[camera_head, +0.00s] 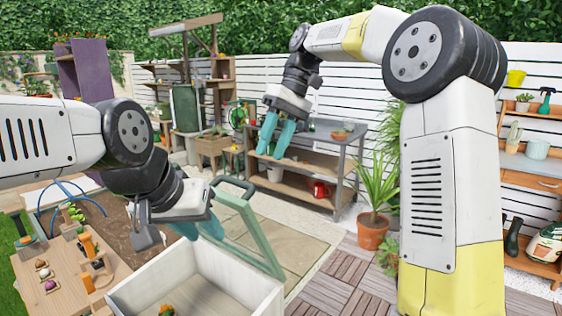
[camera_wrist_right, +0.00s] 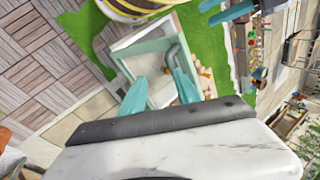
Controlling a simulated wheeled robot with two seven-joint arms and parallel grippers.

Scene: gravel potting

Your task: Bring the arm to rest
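My right gripper (camera_head: 271,152) is raised at the upper middle of the head view, in front of the shelf by the fence. Its two teal fingers point down and stand apart with nothing between them. The right wrist view also shows this right gripper (camera_wrist_right: 155,72) with a gap between its fingers. My left gripper (camera_head: 204,235) is lower and further left, above the back edge of a white cart box (camera_head: 185,262). Its teal fingers look spread, and no held object shows between them.
The cart's green handle (camera_head: 250,225) rises close to my left gripper. A shelf (camera_head: 300,180) stands behind, with a potted plant (camera_head: 373,231) to its right. Open paving lies between.

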